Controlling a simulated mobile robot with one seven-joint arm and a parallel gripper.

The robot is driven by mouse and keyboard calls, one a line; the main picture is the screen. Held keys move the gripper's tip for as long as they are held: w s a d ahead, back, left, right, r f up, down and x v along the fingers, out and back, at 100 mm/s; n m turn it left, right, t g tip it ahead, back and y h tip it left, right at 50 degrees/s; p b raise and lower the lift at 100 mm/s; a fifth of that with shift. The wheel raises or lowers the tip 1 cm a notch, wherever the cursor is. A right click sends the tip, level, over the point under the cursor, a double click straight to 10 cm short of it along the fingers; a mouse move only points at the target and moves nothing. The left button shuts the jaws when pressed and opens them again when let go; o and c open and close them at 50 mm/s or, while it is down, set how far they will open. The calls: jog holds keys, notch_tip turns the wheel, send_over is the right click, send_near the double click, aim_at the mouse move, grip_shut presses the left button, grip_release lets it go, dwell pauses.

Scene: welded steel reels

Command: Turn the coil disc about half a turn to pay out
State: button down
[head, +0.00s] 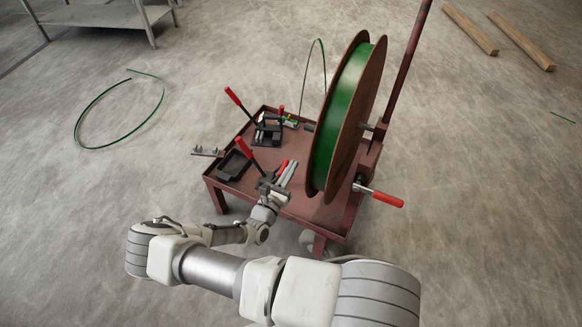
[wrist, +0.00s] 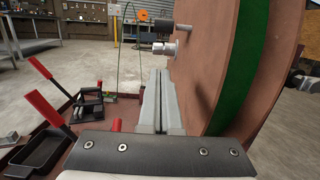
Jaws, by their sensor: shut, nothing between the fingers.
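The coil disc (head: 372,95) is a large upright reel with rust-brown flanges and green strapping (head: 345,112) wound between them. Its near flange fills the right side of the wrist view (wrist: 205,75). A dark and metal peg (wrist: 166,48) sticks out from the disc's left face, ahead of my fingers. My gripper (head: 287,176) is above the cart deck, left of the disc. In the wrist view its fingers (wrist: 160,95) are shut and empty, apart from the peg. A red crank handle (head: 387,199) is on the disc's right side.
The red-brown cart (head: 312,208) carries black tools with red handles (head: 267,130) and a black tray (head: 234,165), left of my gripper. A green strap loop (head: 80,128) lies on the floor. A shelf (head: 105,14) stands far left.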

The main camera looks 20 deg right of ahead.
jog(key=w+d+r, duration=0.4)
jog(key=w+d, duration=0.2)
jog(key=d, duration=0.1)
jog(key=shift+b, duration=0.4)
jog(key=shift+a, duration=0.1)
